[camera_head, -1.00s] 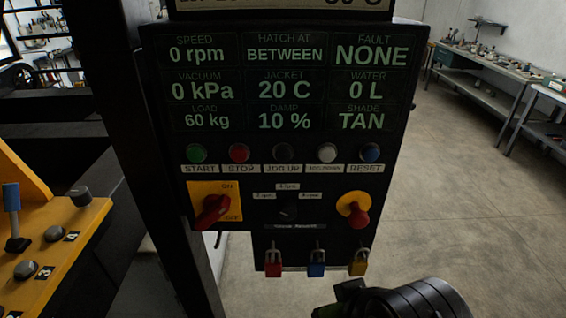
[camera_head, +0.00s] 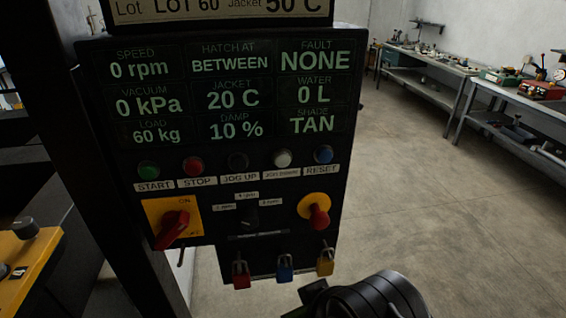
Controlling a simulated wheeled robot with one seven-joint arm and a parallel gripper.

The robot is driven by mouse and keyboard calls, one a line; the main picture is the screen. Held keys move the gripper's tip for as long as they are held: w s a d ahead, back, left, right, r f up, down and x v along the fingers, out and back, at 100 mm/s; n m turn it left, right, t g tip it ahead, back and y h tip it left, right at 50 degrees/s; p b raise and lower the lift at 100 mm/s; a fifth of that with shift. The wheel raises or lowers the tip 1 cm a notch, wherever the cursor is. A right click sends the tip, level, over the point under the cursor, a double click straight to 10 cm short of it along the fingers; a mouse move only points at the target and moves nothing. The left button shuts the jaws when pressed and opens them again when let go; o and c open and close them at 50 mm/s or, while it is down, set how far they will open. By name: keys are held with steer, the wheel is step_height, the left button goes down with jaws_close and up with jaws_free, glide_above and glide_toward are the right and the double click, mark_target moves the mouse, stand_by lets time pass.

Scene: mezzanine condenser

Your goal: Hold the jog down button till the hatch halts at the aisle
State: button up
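The control panel (camera_head: 120,215) stands upright in the middle left. Its white jog down button (camera_head: 282,158) sits in the button row, between the black jog up button (camera_head: 238,160) and the blue reset button (camera_head: 323,154). The display (camera_head: 230,95) reads hatch at BETWEEN, speed 0 rpm and fault NONE. The hatch itself cannot be made out. Part of my arm (camera_head: 372,297) shows at the bottom edge, below the panel and apart from the buttons. Its fingertips cannot be made out, so I cannot tell whether my gripper is open or shut.
A green start button (camera_head: 148,170), red stop button (camera_head: 193,167), red rotary switch (camera_head: 172,228) and red knob on yellow (camera_head: 318,214) share the panel. Padlocks (camera_head: 284,268) hang below. A yellow console (camera_head: 25,265) is at left. Benches (camera_head: 510,90) stand at right; the floor between is clear.

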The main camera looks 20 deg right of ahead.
steer(key=shift+c, duration=0.5)
jaws_close()
stand_by(1.3)
